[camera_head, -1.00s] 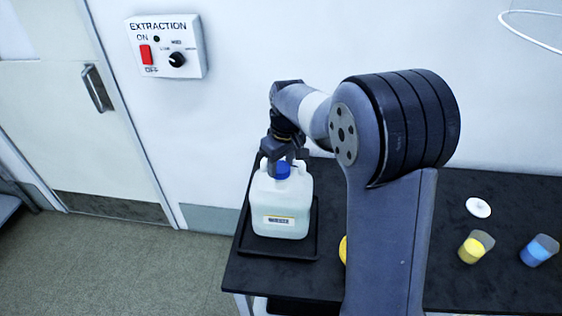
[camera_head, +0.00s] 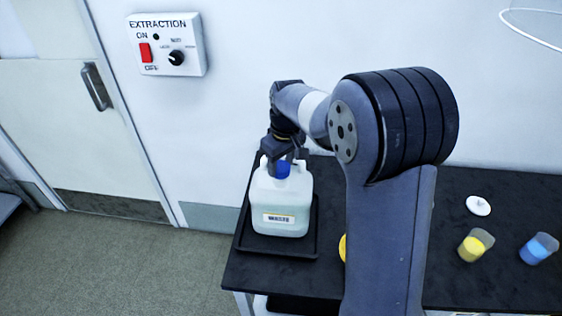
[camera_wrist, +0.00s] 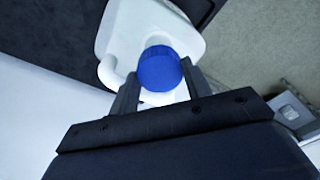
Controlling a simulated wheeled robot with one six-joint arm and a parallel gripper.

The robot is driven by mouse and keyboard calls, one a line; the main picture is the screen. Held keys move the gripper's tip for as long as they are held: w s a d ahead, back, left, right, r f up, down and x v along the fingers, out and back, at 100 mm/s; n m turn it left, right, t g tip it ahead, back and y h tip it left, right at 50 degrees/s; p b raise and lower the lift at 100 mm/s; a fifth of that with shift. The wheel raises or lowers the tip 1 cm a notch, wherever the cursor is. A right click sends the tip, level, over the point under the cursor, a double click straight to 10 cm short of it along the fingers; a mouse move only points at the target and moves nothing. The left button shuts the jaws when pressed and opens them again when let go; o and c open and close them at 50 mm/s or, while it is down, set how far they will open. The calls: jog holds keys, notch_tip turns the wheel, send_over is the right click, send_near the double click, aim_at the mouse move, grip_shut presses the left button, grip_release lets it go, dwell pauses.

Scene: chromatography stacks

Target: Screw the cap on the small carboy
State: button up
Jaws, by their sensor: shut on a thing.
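The small carboy (camera_head: 281,203) is a whitish jug with a label, standing upright in a black tray (camera_head: 309,251) at the left end of the bench. The blue cap (camera_head: 283,169) sits at the carboy's mouth. My gripper (camera_head: 285,160) points down over it and is shut on the cap. In the wrist view the blue cap (camera_wrist: 160,68) lies between the two fingers of my gripper (camera_wrist: 160,84), with the white carboy (camera_wrist: 120,38) beyond it. The fingers hide part of the cap and the neck, so I cannot tell how far the thread is engaged.
A yellow object (camera_head: 343,248) is mostly hidden behind my arm. An extraction switch box (camera_head: 168,45) is on the wall.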

jog(key=shift+f, duration=0.25)
jog(key=shift+f+b, duration=0.7)
jog(key=shift+f, duration=0.1)
jog(key=shift+f, duration=0.3)
